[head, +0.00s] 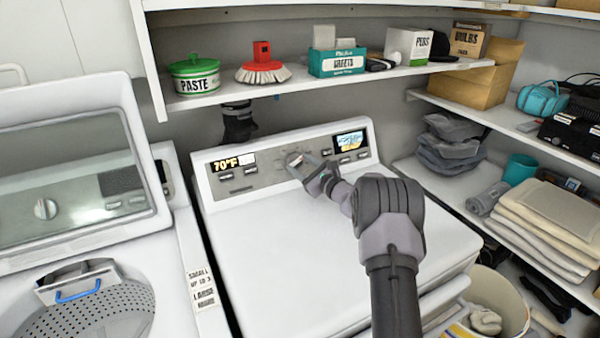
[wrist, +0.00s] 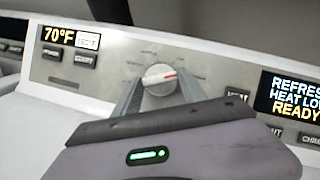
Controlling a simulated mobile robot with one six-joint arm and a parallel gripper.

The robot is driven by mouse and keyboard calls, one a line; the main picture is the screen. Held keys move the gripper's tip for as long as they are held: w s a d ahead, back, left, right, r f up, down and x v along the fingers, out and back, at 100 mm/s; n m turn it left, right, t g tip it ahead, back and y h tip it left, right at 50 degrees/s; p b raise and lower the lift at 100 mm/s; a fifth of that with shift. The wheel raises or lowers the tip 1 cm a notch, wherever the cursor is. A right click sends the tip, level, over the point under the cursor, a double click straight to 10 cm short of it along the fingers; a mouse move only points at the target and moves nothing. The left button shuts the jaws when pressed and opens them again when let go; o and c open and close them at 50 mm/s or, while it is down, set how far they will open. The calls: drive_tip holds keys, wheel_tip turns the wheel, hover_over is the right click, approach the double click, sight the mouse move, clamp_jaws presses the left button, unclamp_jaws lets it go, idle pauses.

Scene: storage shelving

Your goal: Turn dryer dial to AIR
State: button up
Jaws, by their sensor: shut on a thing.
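The white dryer dial (wrist: 158,72) is on the grey control panel of the dryer (head: 260,235). Its red-marked pointer points to the right and slightly up in the wrist view. Small labels ring the dial, too blurred to read, so I cannot tell which one is AIR. My gripper (wrist: 161,84) has its two fingers on either side of the dial and is shut on it. In the head view my gripper (head: 303,164) reaches the panel from the front right and partly covers the dial.
The left display (wrist: 72,37) reads 70°F; the right display (wrist: 292,98) reads REFRESH, HEAT LOW, READY. Buttons flank the dial. A shelf (head: 330,84) with a green paste tin (head: 194,75) and a brush (head: 263,66) hangs above. An open washer (head: 75,200) stands left.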

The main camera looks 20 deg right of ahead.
drive_tip(key=n+g+y+b, duration=0.1)
drive_tip(key=n, duration=0.1)
drive_tip(key=n+g+y+b, duration=0.1)
drive_tip(key=n, duration=0.2)
drive_tip(key=shift+d+n, duration=0.2)
drive_tip(key=shift+n, duration=0.1)
drive_tip(key=shift+w+d+r+n+g+y, duration=0.1)
drive_tip(key=shift+n+g+y, duration=0.25)
drive_tip(key=shift+n, duration=0.7)
drive_tip(key=shift+r+n+g+y, duration=0.15)
drive_tip(key=shift+n+g, duration=0.4)
drive_tip(key=shift+n, duration=0.5)
drive_tip(key=o, duration=1.4)
drive_tip(key=shift+c, duration=0.2)
drive_tip(key=p+v, duration=0.3)
drive_tip(key=v, duration=1.4)
